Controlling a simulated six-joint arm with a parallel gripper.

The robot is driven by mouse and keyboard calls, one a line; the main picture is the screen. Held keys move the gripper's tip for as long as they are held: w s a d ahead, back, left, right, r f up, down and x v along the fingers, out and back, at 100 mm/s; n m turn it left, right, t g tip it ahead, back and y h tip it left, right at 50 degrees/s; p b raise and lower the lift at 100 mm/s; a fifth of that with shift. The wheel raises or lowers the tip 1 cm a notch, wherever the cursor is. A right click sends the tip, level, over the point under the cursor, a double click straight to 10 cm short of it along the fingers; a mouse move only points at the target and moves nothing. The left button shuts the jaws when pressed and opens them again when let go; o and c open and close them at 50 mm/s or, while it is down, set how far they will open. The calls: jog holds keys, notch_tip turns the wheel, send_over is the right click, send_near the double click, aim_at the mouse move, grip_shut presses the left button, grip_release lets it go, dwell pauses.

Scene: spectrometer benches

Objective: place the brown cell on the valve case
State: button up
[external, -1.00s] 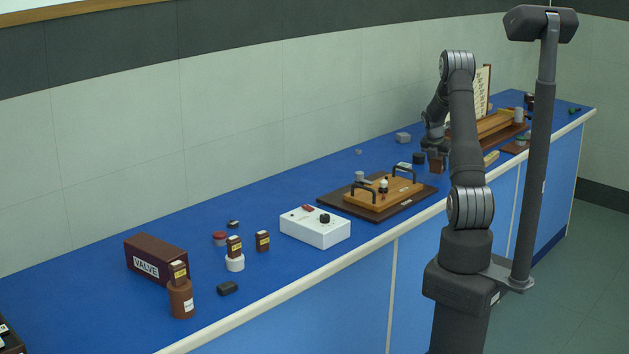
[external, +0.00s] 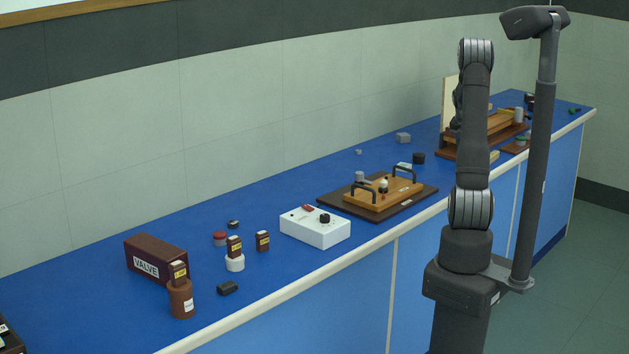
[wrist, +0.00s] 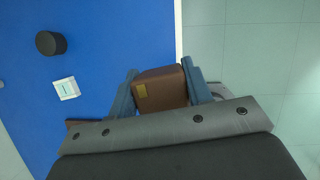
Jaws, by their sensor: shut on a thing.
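The brown cell (wrist: 160,92), a brown block with a small yellow label, is between the two fingers of my gripper (wrist: 159,72) in the wrist view. The fingers are shut on its sides, and it is held up over the bench's front edge. In the external view my arm hides the gripper and the held cell. The valve case (external: 150,262) is a dark maroon box with a white VALVE label, at the left of the bench, far from my arm. A brown bottle (external: 181,302) with a small block on top stands in front of it and overlaps it.
Small brown labelled blocks stand near the case, one on a white round piece (external: 235,264). A white control box (external: 315,231) and a wooden board with black handles (external: 383,190) lie between my arm and the case. A black round piece (wrist: 50,43) shows in the wrist view.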

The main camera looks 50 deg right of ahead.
jog(key=w+a+r+n+t+y, duration=0.1)
jog(key=w+a+n, duration=0.2)
jog(key=w+a, duration=0.75)
jog(key=w+a+r+n+t, duration=0.1)
jog(key=w+a+r+n, duration=0.15)
jog(key=w+a, duration=0.8)
jog(key=w+a+r+n+y, duration=0.1)
jog(key=w+a+n, duration=0.1)
jog(key=w+a, duration=0.55)
jog(key=w+a+n+t, duration=0.15)
jog(key=w+a, duration=0.25)
jog(key=a, duration=0.7)
jog(key=w+a+r+n+y, duration=0.1)
jog(key=w+a+n, duration=0.2)
jog(key=w+a, duration=0.5)
jog(key=s+a+n, duration=0.2)
jog(key=a, duration=1.3)
jog(key=n+y, duration=0.3)
jog(key=n, duration=0.4)
send_over(168, 248)
jog(key=s+d, duration=0.1)
jog(key=d, duration=0.1)
notch_tip(168, 248, down, 3)
jog(key=shift+a+r, duration=0.15)
jog(key=shift+s+a+f+m, duration=0.2)
jog(key=shift+a+f+m, duration=0.15)
jog(key=shift+a, duration=0.15)
jog(key=shift+f, duration=1.95)
jog(key=shift+f, duration=0.1)
